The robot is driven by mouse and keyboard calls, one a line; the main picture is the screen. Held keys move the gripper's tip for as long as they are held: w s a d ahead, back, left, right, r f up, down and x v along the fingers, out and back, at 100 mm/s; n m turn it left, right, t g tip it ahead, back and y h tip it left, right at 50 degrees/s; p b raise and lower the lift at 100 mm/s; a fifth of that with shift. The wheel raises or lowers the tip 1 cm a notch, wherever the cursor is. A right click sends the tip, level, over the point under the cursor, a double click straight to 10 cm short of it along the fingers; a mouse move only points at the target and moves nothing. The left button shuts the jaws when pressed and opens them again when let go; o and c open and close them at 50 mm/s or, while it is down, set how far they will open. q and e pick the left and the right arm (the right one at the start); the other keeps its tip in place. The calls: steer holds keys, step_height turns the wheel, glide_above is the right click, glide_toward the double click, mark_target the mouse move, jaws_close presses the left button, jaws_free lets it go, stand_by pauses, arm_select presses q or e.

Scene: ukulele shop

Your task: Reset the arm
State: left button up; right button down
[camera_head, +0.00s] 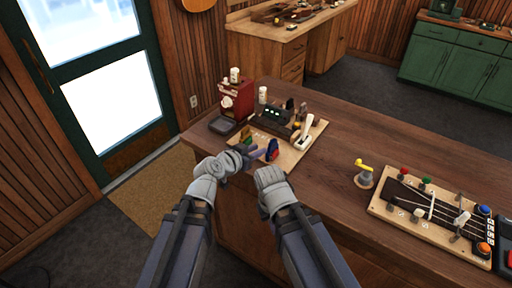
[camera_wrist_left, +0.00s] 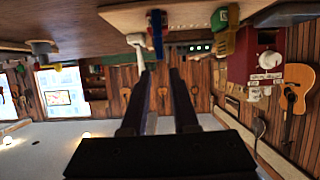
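My left gripper (camera_head: 262,153) is over the near edge of a light wooden board (camera_head: 290,160) on the counter. In the left wrist view the two dark fingers of my left gripper (camera_wrist_left: 163,75) are apart with nothing between them. A blue piece (camera_head: 272,148) stands just beyond the fingertips; the blue piece also shows in the left wrist view (camera_wrist_left: 157,32). My right arm ends in a pale grey wrist (camera_head: 270,178) at the counter's front edge, right of the left gripper. The right fingers are hidden, so their opening cannot be seen.
The board also bears a green and yellow piece (camera_head: 246,135) and a white-handled tool (camera_head: 304,132). A red machine (camera_head: 236,98) stands behind it. A yellow-topped post (camera_head: 364,173) and a fretboard panel with knobs (camera_head: 430,210) are to the right. The counter's far middle (camera_head: 390,135) is clear.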

arm_select(q)
steer(key=shift+s, duration=0.1)
steer(key=shift+a, duration=0.1)
stand_by(0.5)
steer(key=s+a+f+n+g+y, duration=0.75)
steer(key=s+a+f+g, duration=0.4)
steer(key=a, duration=0.65)
steer(key=s+d+f+m+y, duration=0.1)
steer(key=s+d+f+m, duration=0.1)
steer(key=s+d+m, duration=0.2)
steer(key=s+d, duration=0.3)
steer(key=d, duration=0.4)
steer(key=shift+s+d, duration=0.15)
steer(key=shift+s, duration=0.25)
steer(key=shift+t+y, duration=0.25)
